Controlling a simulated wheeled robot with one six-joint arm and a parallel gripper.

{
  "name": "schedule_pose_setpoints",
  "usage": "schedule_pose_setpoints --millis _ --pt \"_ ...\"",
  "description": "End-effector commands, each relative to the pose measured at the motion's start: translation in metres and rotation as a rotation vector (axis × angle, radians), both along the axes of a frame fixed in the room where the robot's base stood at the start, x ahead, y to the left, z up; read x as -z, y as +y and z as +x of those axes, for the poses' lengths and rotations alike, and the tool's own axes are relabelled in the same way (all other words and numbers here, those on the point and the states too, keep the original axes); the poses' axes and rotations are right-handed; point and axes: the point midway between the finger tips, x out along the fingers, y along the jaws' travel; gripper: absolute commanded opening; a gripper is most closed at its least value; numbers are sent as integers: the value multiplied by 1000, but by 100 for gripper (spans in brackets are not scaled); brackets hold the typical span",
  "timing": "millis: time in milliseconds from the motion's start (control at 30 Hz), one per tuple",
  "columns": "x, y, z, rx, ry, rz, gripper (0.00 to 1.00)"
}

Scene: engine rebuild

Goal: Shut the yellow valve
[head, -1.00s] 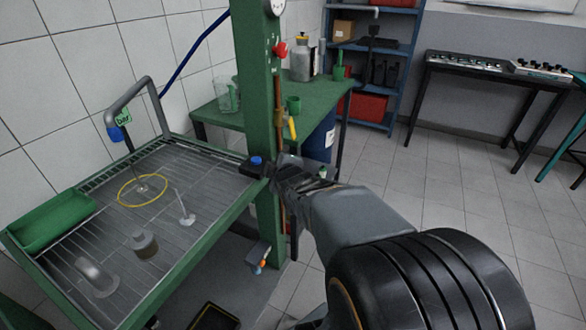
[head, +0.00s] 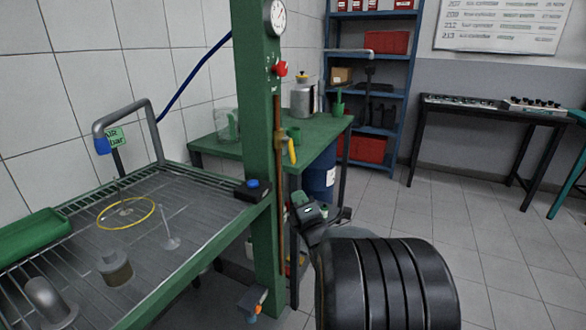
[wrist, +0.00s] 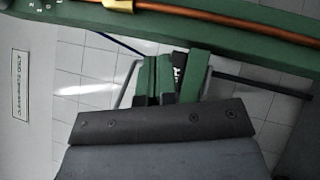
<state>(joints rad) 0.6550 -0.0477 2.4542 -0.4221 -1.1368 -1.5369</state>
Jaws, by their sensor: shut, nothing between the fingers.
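The yellow valve lever (head: 291,149) sits on a copper pipe (head: 279,190) that runs down the green column. The lever points downward, slightly tilted, beside the pipe. In the wrist view a brass-coloured fitting (wrist: 119,5) shows on the copper pipe at the top edge, and the lever itself cannot be made out there. My gripper (head: 300,198) is below and slightly right of the lever, apart from it. In the wrist view my gripper (wrist: 172,78) shows green fingers, shut and empty, just below the pipe in the picture.
The green column (head: 256,120) carries a red knob (head: 281,69) and a gauge (head: 275,15) above the lever. A wire-rack bench (head: 190,210) stands left. A green table (head: 320,130) and blue barrel (head: 320,182) are behind.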

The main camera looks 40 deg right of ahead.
Motion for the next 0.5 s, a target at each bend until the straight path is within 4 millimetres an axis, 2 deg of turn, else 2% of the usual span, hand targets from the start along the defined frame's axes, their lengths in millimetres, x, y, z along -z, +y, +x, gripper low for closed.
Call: schedule_pose_setpoints --millis 167,500 --pt "-3 -4 15 -2 2 0 0" --pt "-18 -19 74 -2 1 2 0"
